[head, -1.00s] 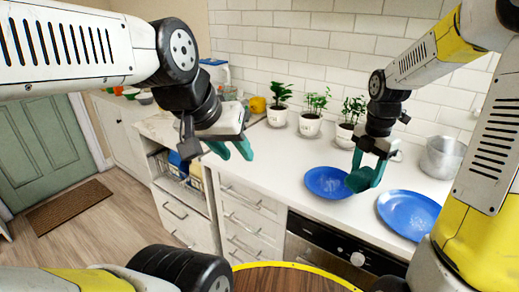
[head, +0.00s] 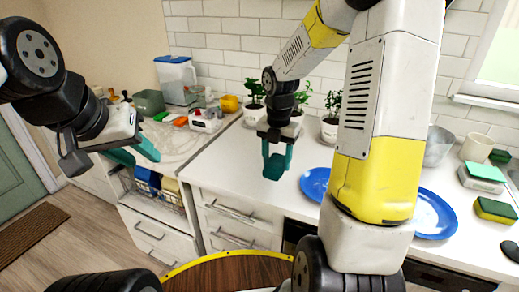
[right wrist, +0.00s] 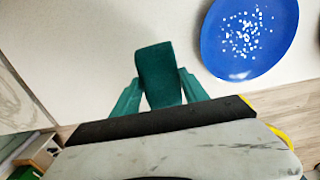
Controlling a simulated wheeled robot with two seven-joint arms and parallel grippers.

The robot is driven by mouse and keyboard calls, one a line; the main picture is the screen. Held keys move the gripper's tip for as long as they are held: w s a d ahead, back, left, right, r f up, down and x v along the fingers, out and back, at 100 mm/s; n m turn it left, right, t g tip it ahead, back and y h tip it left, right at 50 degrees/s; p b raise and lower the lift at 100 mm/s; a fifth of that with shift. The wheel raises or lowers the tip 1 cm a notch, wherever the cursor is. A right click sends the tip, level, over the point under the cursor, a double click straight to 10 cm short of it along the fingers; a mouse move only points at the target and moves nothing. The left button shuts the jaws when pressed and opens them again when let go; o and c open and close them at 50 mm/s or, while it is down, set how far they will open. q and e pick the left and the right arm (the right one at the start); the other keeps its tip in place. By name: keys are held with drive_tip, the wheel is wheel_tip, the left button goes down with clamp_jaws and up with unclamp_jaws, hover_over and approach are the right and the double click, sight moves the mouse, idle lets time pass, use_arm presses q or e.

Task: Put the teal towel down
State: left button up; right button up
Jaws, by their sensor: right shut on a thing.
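The teal towel (head: 273,168) is a small dark teal piece held in my right gripper (head: 278,157), over the white counter left of a blue plate. In the right wrist view the towel (right wrist: 158,75) sits between the two teal fingers of my right gripper (right wrist: 158,100). The gap between towel and counter is hard to judge. My left gripper (head: 135,152) is at the left, its teal fingers apart and empty, above the wire basket and the marble counter's edge.
A blue plate (head: 313,184) lies right of the towel; another plate (head: 436,216) is partly behind my right arm. Potted plants (head: 254,100) line the wall. A wire basket (head: 172,194) is below. Sponges (head: 495,210) and a mug (head: 477,148) stand right. Bare white counter (head: 230,165) lies left.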

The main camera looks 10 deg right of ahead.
sight(270, 158)
drive_tip(key=w, duration=0.7)
drive_tip(key=shift+a+f, duration=0.15)
drive_tip(key=shift+f, duration=1.9)
drive_tip(key=shift+f, duration=0.2)
drive_tip(key=o, duration=1.3)
